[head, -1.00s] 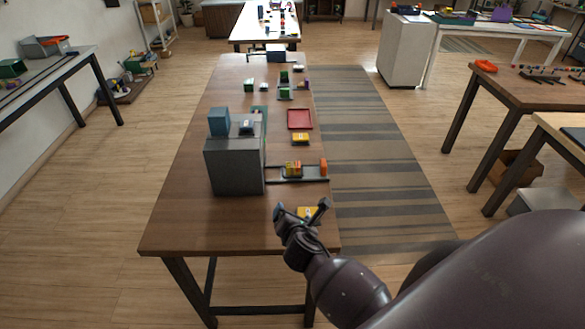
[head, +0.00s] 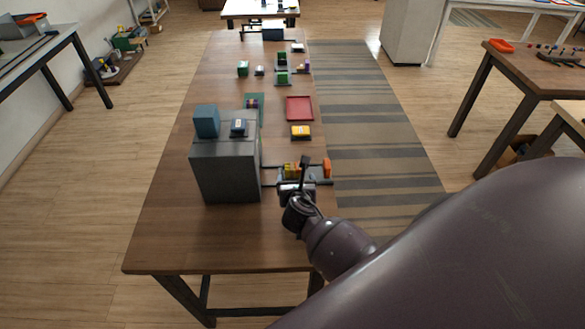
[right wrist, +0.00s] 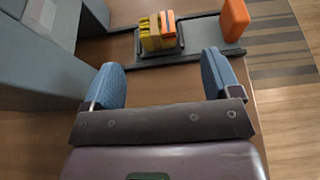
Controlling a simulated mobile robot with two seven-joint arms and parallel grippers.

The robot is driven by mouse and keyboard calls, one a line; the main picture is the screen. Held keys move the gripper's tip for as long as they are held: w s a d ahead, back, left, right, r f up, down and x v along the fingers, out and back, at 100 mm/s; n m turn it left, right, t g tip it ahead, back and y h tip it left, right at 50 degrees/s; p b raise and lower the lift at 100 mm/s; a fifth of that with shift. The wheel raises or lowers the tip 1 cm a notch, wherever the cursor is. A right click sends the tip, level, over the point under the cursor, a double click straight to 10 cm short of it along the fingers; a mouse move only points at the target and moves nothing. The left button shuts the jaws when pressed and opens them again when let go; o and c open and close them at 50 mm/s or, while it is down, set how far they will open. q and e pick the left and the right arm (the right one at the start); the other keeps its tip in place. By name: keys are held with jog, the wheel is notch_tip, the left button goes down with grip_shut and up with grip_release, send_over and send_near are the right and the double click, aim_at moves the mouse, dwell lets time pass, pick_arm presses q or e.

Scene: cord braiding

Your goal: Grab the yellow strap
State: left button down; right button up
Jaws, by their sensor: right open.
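A small bundle of yellow and orange pieces (right wrist: 158,32) sits on a dark tray between two rails in the right wrist view. The yellow part (right wrist: 148,36) is on its left side; I cannot tell for sure which piece is the strap. The bundle also shows in the head view (head: 291,169), partly behind my gripper. My right gripper (right wrist: 162,62) is open and empty, its two blue fingers spread just on the near side of the tray. It also shows in the head view (head: 296,178). My left gripper is not in view.
An orange block (right wrist: 234,19) stands at the right end of the rails (right wrist: 190,55). A large grey box (head: 226,172) stands left of the rails. A red tray (head: 299,107) and a yellow box (head: 300,131) lie farther back. The table's front left is clear.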

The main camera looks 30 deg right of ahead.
aim_at(293, 168)
jog(key=shift+a+b+x, duration=0.15)
jog(key=shift+b+x, duration=0.15)
jog(key=shift+x, duration=1.8)
jog(key=shift+a+b+x, duration=0.15)
jog(key=shift+b+x, duration=0.1)
jog(key=shift+x, duration=1.85)
jog(key=shift+w+f, duration=0.1)
jog(key=shift+w, duration=0.05)
jog(key=c, duration=1.1)
